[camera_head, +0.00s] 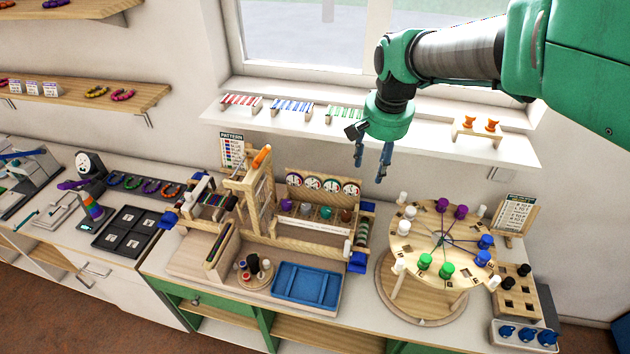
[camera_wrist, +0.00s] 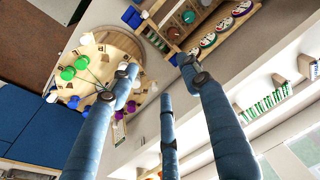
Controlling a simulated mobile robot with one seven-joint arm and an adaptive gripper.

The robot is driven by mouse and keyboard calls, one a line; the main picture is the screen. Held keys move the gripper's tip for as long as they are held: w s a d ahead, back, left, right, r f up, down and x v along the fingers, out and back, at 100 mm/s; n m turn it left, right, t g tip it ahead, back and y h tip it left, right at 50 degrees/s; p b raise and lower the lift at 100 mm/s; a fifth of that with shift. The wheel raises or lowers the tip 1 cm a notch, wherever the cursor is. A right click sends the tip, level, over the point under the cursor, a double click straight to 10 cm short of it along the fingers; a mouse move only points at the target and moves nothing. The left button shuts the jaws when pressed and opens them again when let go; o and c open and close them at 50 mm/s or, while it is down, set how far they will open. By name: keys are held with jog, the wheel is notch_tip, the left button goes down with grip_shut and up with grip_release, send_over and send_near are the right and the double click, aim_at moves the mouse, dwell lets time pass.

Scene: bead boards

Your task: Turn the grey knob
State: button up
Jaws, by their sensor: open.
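A wooden frame (camera_head: 320,228) carries a row of white dials (camera_head: 318,183) with small coloured knobs below them. A purple knob (camera_head: 286,205), a greyish knob (camera_head: 305,209), a green knob (camera_head: 325,212) and a brown-red knob (camera_head: 346,215) show; the greyish one is small and its colour is hard to be sure of. My gripper (camera_head: 372,160) hangs open and empty in the air, above and to the right of the dials. In the wrist view its blue fingers (camera_wrist: 158,75) are spread, with part of the dial row (camera_wrist: 208,40) beyond them at the top.
A round wooden peg board (camera_head: 425,225) with coloured pegs and strings stands to the right. A blue tray (camera_head: 305,285) lies in front of the frame. A window shelf (camera_head: 400,145) with bead racks runs behind. A card (camera_head: 515,212) stands at the right.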

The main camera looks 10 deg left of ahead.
jog(key=w+a+f+p, duration=0.1)
jog(key=w+a+f, duration=0.45)
jog(key=a, duration=0.35)
jog(key=g+p, duration=0.2)
send_over(306, 206)
notch_tip(306, 206, down, 9)
jog(key=shift+f+h, duration=0.25)
jog(key=shift+h, duration=0.05)
jog(key=shift+f, duration=0.1)
notch_tip(306, 206, down, 14)
jog(key=shift+r, duration=0.2)
jog(key=c, duration=1.2)
